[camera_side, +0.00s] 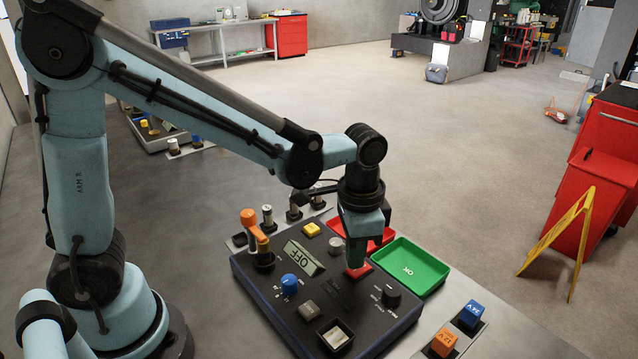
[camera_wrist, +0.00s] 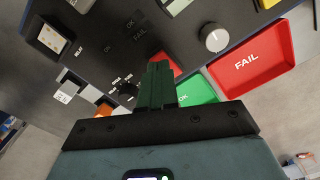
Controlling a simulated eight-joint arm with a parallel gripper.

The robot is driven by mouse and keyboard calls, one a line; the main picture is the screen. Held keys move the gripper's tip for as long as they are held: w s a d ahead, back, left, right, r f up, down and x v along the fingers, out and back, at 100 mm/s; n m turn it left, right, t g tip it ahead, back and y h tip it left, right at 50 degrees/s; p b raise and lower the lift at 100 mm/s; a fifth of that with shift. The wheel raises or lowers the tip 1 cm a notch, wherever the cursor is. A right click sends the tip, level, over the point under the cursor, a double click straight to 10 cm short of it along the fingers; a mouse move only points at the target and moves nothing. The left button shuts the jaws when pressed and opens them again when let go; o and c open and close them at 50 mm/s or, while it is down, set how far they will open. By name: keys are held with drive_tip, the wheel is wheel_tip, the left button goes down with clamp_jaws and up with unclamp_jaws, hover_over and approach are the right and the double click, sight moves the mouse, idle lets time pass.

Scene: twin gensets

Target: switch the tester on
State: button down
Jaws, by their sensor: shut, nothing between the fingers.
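The tester (camera_side: 262,285) is a dark box on the bench, and its tilted display (camera_side: 304,257) reads OFF. A red button-like part (camera_side: 358,271) sits on its top near the right edge; it also shows partly in the wrist view (camera_wrist: 174,64), mostly hidden behind my fingers. My gripper (camera_side: 353,262) is shut and empty, its green fingers pointing down right over the red part. In the wrist view the closed fingertips (camera_wrist: 158,66) overlap it. I cannot tell whether they touch it.
A blue knob (camera_side: 290,282), a black knob (camera_side: 387,297), a silver knob (camera_wrist: 214,38) and a yellow button (camera_side: 311,229) stand on the tester. An orange-handled lever (camera_side: 250,222) rises at its left. A green OK tray (camera_side: 412,257) and a red FAIL tray (camera_wrist: 283,48) lie beside it.

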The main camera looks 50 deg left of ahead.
sight(354, 271)
drive_tip(key=shift+f, duration=0.85)
idle(0.4)
drive_tip(key=shift+r, duration=3.5)
drive_tip(key=s+a+r+n+t, duration=0.1)
drive_tip(key=s+a+n+t, duration=0.4)
drive_tip(key=a, duration=0.5)
drive_tip(key=shift+s+r+n+t, duration=0.2)
drive_tip(key=shift+s+n+t, duration=0.25)
drive_tip(key=shift+t, duration=0.65)
drive_tip(key=shift+w, duration=0.1)
